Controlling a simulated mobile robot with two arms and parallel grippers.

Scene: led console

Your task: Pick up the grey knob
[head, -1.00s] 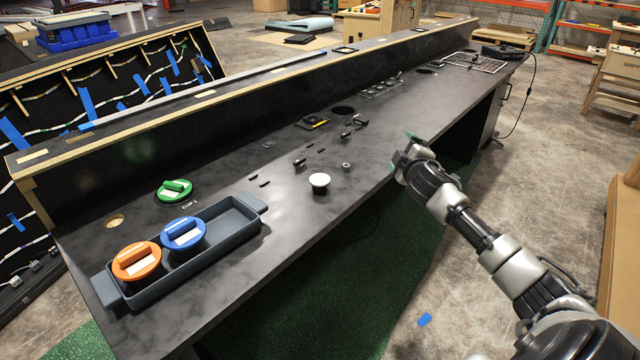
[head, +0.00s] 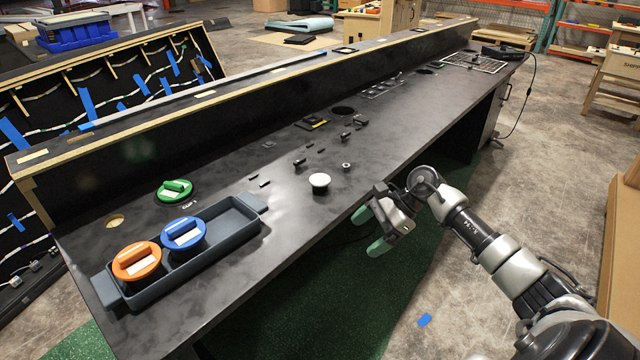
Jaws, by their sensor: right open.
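A pale, grey-white round knob (head: 319,181) stands on the black console top (head: 290,225), near its front edge. A much smaller grey knob-like part (head: 346,165) sits just behind and to the right of it. My right gripper (head: 368,231) is open and empty, with green fingertip pads. It is at the console's front edge, to the right of and nearer than the pale knob, and apart from it. My left gripper is not in view.
A grey tray (head: 233,245) at the left holds an orange-topped knob (head: 137,261) and a blue-topped knob (head: 183,233). A green knob (head: 174,190) sits behind it. Small black parts (head: 300,162) dot the console. A raised ledge (head: 250,105) runs along the back.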

